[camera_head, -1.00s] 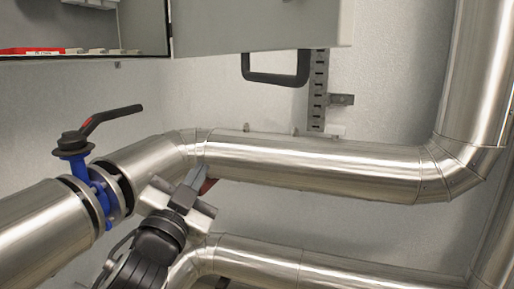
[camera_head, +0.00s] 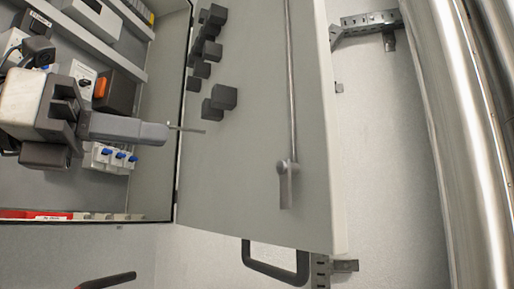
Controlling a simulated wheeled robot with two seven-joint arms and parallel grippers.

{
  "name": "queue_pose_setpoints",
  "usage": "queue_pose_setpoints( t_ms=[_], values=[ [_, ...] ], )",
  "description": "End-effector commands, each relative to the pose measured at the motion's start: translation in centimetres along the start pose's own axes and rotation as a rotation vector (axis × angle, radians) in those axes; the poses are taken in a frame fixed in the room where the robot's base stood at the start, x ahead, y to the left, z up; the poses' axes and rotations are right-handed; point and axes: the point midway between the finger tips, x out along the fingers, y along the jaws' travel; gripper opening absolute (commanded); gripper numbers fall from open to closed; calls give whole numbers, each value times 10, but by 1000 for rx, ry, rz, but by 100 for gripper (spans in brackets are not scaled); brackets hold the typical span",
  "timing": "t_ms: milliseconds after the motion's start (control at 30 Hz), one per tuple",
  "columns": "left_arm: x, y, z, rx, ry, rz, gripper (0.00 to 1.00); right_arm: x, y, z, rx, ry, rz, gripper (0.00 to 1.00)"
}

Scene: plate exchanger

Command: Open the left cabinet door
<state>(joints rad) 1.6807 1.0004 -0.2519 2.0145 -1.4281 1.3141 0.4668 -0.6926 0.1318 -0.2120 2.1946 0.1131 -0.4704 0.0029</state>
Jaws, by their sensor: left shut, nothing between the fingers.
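The grey cabinet shows in the head view, with its interior (camera_head: 158,150) open at the left. A grey cabinet door (camera_head: 245,160) stands swung open on the right side of the opening, its inner face showing. I cannot tell whether it is the left door. It carries a long rod, a lever latch (camera_head: 286,185) and several black blocks. My left gripper (camera_head: 160,133) comes in from the left in front of the interior. It is shut and empty, its fingers pointing right toward the door's hinge side. I cannot tell whether it touches the door. My right gripper is out of view.
Electrical parts on rails, among them blue-toggled breakers (camera_head: 112,155), fill the interior. A black loop handle (camera_head: 275,268) shows below the door. A metal bracket (camera_head: 370,19) and large steel pipes (camera_head: 465,150) stand at the right. A valve lever (camera_head: 107,281) is at the bottom left.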

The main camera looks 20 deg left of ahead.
Motion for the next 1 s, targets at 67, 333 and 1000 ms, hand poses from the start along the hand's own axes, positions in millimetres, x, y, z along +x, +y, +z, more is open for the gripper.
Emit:
queue_pose_setpoints(
  t_ms=[67, 333, 1000],
  values=[
    [7, 0, 0, 1, 4, 3, 0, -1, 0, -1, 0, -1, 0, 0],
    [60, -1, 1, 0, 6, -5, 0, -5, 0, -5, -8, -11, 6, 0],
    [138, 0, -1, 0, 2, -1, 0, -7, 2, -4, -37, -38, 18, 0]
  ],
)
